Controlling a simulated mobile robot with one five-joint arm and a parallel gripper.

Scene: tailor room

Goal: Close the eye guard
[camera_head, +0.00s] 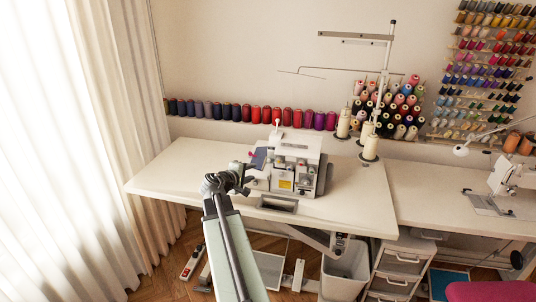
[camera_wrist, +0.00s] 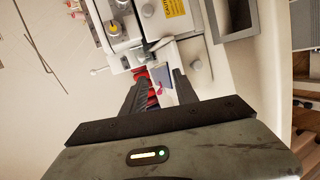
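The sewing machine (camera_head: 291,165) is a white overlock type with a yellow label, standing on the table. A small tinted bluish panel, which looks like the eye guard (camera_head: 259,158), sticks out at its left side, tilted. In the wrist view a similar grey-blue panel (camera_wrist: 162,76) shows between and just beyond my fingertips. My gripper (camera_head: 246,180) is in front of the machine's left side. In the wrist view my gripper (camera_wrist: 160,73) has its two fingers apart with nothing held between them. I cannot tell whether a finger touches the panel. The guard's hinge is not clear.
The white table (camera_head: 170,174) is clear left of the machine. A grey-rimmed opening (camera_head: 278,204) is in the table's front. Thread cones (camera_head: 369,147) stand behind right, and a row of spools (camera_head: 262,115) lines the wall. A second sewing machine (camera_head: 505,180) stands far right.

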